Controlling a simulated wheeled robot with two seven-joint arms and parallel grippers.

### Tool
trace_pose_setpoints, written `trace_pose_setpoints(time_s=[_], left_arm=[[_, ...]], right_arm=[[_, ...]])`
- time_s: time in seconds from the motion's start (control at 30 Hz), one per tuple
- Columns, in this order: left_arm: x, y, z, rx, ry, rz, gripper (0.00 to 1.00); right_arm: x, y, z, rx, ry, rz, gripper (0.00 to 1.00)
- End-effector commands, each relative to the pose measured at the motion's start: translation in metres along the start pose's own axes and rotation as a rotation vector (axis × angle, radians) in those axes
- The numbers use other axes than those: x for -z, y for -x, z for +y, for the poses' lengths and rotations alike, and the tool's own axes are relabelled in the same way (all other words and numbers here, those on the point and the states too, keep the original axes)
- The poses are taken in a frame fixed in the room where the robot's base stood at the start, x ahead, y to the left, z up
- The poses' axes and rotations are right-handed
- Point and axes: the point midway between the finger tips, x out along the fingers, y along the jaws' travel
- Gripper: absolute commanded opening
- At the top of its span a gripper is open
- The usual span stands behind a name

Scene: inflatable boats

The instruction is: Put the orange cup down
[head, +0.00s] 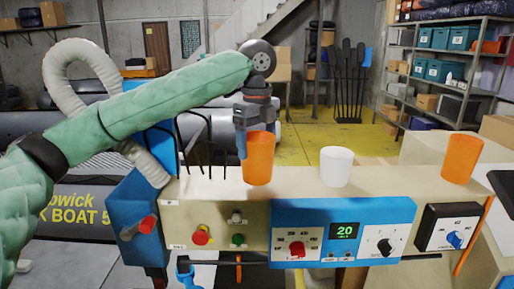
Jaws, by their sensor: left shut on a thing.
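My left arm reaches in from the left, and my left gripper (249,140) points down, shut on the rim of an orange cup (260,162). One blue finger shows at the cup's left side; the other is hidden. The cup is upright at the cream bench top (300,184); I cannot tell whether its base touches it. A white cup (336,167) stands upright to its right, apart from it. Another orange cup (462,158) stands at the bench's right end. My right gripper is not in view.
Thin black bent rods (205,145) rise just left of the held cup. The bench front carries a blue panel (340,215) with knobs and a green display. The bench top is clear between the white cup and the far orange cup. Shelves (450,60) stand behind.

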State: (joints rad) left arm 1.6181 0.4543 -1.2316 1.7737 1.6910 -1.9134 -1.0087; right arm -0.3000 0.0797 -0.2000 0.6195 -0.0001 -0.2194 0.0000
Motion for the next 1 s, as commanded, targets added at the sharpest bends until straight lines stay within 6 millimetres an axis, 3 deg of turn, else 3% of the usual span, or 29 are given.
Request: trace_pose_setpoints(time_s=[0.03, 0.2, 0.6, 0.63, 0.7, 0.73, 1.0], left_arm=[[0.0, -0.001, 0.001, -0.002, -0.001, 0.001, 0.41], [0.0, -0.021, 0.001, -0.001, 0.0, 0.0, 0.41], [0.001, -0.028, 0.001, 0.0, 0.0, 0.0, 0.41], [0.001, -0.028, 0.001, 0.0, 0.0, 0.0, 0.79], [0.001, -0.028, 0.0, 0.0, 0.0, 0.0, 0.92], [0.001, -0.028, 0.0, 0.0, 0.0, 0.0, 0.97], [0.001, -0.027, 0.0, 0.0, 0.0, 0.0, 0.97]], right_arm=[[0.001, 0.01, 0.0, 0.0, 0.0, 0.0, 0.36], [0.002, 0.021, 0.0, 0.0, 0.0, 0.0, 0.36], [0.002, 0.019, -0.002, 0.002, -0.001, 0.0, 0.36], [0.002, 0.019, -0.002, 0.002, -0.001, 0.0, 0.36], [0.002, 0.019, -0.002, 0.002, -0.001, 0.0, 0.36], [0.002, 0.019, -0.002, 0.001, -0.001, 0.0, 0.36], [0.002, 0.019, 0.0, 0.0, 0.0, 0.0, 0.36]])
